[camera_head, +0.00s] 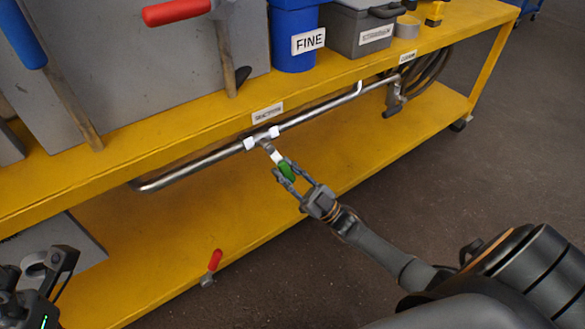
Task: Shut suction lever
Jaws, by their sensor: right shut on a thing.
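The suction lever (287,172) has a green grip and a pale shank that joins a valve (262,138) on a grey pipe (208,155) under the yellow bench top. The lever sticks out from the pipe toward the lower right, at an angle to it. My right gripper (287,176) is shut on the green grip, with a finger on either side. A white label (268,113) on the shelf edge sits just above the valve; its text is too small to read surely. My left gripper (62,262) is partly in view at the lower left, away from the pipe.
A red-handled lever (215,262) stands at the lower shelf's front edge. Above are a blue bin (293,40) marked FINE, a grey case (358,32) and red and blue handled tools. Coiled hose (430,72) hangs at the right. Open floor lies right.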

